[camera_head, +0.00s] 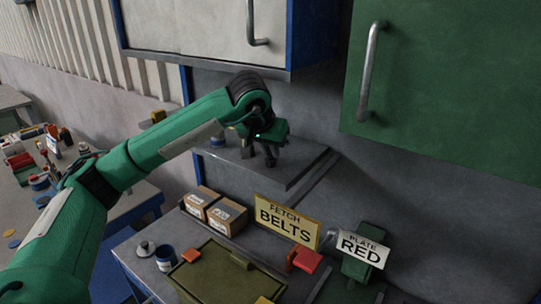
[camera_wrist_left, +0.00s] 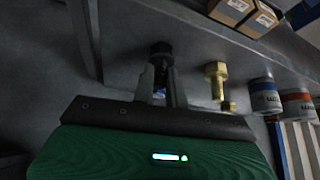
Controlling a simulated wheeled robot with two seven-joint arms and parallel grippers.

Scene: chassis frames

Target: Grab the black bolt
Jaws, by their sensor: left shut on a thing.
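The black bolt (camera_wrist_left: 161,48) shows in the left wrist view with its dark head above the fingertips. My left gripper (camera_wrist_left: 160,76) is shut on it, with one finger on each side. In the head view my left gripper (camera_head: 262,155) is over the grey shelf (camera_head: 300,165) under the wall cabinets; the bolt is too dark and small to make out there. A brass bolt (camera_wrist_left: 216,72) stands to the right of the gripper in the wrist view, apart from it. My right gripper is not in view.
Cabinets (camera_head: 430,90) hang above the shelf. Below are two cardboard boxes (camera_head: 227,216), a yellow "FETCH BELTS" sign (camera_head: 287,222), a white "PLATE RED" sign (camera_head: 362,249) and an olive tray (camera_head: 205,278). Two cans (camera_wrist_left: 265,97) show in the wrist view. A cluttered table (camera_head: 30,205) is left.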

